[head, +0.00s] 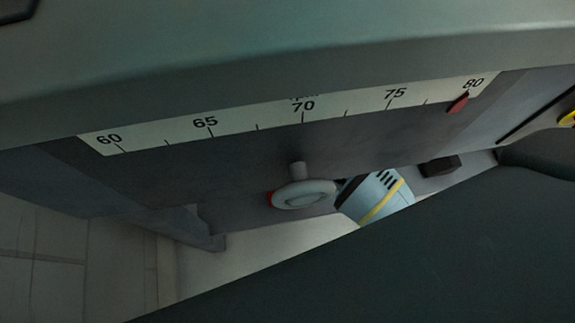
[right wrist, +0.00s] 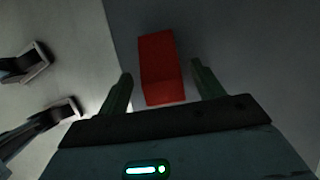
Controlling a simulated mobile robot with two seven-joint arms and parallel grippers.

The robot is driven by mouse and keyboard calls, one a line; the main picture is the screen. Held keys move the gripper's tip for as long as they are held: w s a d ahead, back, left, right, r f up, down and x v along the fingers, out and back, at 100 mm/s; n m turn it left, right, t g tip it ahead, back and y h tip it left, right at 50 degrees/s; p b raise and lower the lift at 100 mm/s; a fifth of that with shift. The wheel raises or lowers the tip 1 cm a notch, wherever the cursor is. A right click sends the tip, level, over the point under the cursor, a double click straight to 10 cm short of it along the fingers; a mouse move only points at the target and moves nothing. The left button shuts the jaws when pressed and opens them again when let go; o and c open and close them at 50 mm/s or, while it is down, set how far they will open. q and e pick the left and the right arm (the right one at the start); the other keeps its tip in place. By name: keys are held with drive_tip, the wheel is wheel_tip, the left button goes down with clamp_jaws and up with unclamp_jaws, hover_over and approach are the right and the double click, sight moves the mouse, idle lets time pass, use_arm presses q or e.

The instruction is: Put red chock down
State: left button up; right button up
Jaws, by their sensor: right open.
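The red chock (right wrist: 161,70) is a plain red block in the right wrist view, lying between the two fingers of my right gripper (right wrist: 161,69). The fingers are open, one on each side of the block, with a visible gap to each. The block stands against a grey surface; I cannot tell whether it rests on it. In the head view a small red patch shows at the left edge of a grey handwheel; I cannot tell whether it is the chock. My left gripper is not in view.
A large grey housing with a scale (head: 303,107) from 60 to 80 fills the head view; its red pointer (head: 458,103) is near 79. The handwheel (head: 305,194) is below. A dark block (head: 440,166) lies right. Two dark brackets (right wrist: 27,64) show in the wrist view.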

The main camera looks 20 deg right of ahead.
drive_tip(key=p+v, duration=0.4)
drive_tip(key=v, duration=0.6)
drive_tip(key=shift+r, duration=0.25)
